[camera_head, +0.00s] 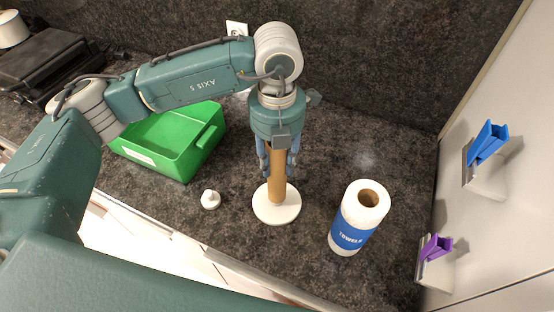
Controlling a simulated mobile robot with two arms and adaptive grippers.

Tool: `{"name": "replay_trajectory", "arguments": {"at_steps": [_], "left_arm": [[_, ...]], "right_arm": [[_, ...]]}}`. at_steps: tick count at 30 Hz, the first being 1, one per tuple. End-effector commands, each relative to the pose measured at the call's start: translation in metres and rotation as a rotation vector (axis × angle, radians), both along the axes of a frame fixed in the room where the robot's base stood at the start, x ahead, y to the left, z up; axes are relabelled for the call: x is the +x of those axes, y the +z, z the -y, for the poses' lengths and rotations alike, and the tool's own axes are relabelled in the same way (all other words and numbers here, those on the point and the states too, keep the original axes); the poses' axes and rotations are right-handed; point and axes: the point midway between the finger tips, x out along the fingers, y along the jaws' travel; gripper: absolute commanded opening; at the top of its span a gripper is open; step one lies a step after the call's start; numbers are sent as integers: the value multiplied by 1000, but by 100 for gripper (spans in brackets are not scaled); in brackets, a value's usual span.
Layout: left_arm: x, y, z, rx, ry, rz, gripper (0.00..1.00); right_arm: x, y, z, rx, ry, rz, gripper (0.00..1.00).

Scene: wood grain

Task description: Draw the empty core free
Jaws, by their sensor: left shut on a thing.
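The empty core (277,178) is a plain brown cardboard tube. It stands upright on a holder with a round white base (276,208). My left gripper (278,170) points down over the core with a finger on each side and is shut on its upper part. The top of the core and any post inside it are hidden by the gripper. The core's lower end appears close to the base; I cannot tell whether it touches. A full paper towel roll (359,217) with a blue band stands upright to the right. My right gripper is not in view.
A small white knob-like piece (210,199) lies left of the holder. A green bin (170,143) stands behind it at the left. A dark appliance (45,65) is at the far left. Blue (487,142) and purple (436,247) clips are on the right wall. The counter right of the holder's back is clear.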

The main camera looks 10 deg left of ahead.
Motion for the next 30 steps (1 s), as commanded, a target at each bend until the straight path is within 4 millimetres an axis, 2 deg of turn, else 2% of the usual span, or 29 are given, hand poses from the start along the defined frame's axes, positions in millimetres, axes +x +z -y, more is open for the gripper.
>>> {"name": "replay_trajectory", "arguments": {"at_steps": [8, 30], "left_arm": [[0, 3, 0, 0, 0, 0, 1], [0, 30, 0, -1, 0, 1, 1]], "right_arm": [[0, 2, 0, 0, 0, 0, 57], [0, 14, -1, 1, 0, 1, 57]]}}
